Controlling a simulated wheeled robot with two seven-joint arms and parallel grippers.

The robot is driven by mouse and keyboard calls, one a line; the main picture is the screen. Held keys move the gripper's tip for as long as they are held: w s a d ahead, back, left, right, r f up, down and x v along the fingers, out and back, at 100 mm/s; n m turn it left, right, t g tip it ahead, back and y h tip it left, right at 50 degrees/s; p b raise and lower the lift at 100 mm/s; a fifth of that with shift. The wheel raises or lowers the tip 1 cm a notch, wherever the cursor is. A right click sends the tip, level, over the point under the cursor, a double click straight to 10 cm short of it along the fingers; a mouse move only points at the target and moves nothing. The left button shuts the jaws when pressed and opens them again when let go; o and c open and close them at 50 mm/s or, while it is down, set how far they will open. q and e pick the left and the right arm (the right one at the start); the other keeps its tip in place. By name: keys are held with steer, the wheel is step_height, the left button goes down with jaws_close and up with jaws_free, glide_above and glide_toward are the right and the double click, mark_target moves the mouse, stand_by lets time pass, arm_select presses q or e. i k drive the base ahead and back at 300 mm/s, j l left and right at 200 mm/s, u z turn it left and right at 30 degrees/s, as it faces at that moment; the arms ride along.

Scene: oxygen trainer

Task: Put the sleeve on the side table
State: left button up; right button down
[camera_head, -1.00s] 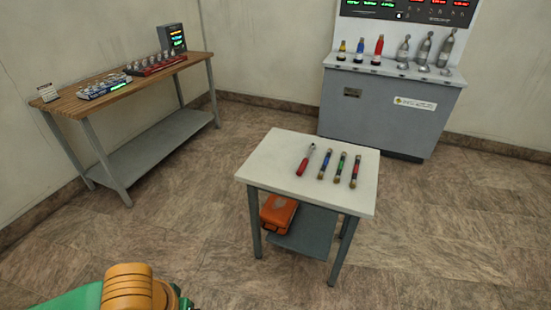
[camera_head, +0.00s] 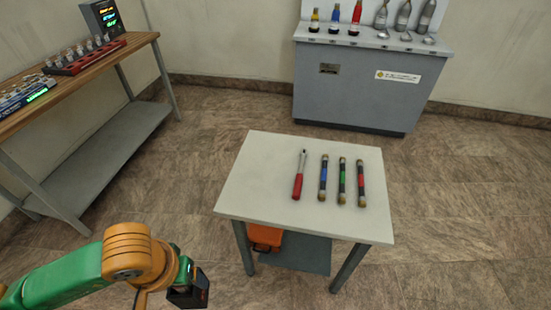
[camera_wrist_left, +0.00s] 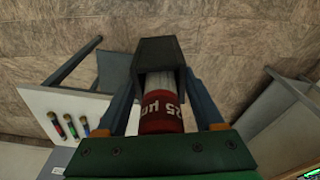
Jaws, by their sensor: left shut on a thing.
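The sleeve (camera_wrist_left: 162,112), a pale cylinder with a red band and white lettering, is between the fingers of my left gripper (camera_wrist_left: 161,72), which is shut on it. Part of the sleeve is hidden by the fingers and the dark piece at the tips. In the head view my left gripper (camera_head: 190,290) is at the lower left, and the sleeve cannot be made out there. The side table (camera_head: 255,180) has a pale top and stands ahead, right of my gripper. Its top also shows at the left of the wrist view (camera_wrist_left: 40,98). My right gripper is not in view.
On the table lie a red-handled tool (camera_head: 298,180) and several banded tubes (camera_head: 342,182); its left and front are bare. An orange case (camera_head: 265,237) is on the lower shelf. A wooden bench (camera_head: 125,55) stands left, a grey cabinet (camera_head: 350,90) behind.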

mark_target(265, 169)
steer(key=i+j+z, duration=0.55)
steer(key=z, duration=0.15)
steer(key=i+j+z, duration=0.4)
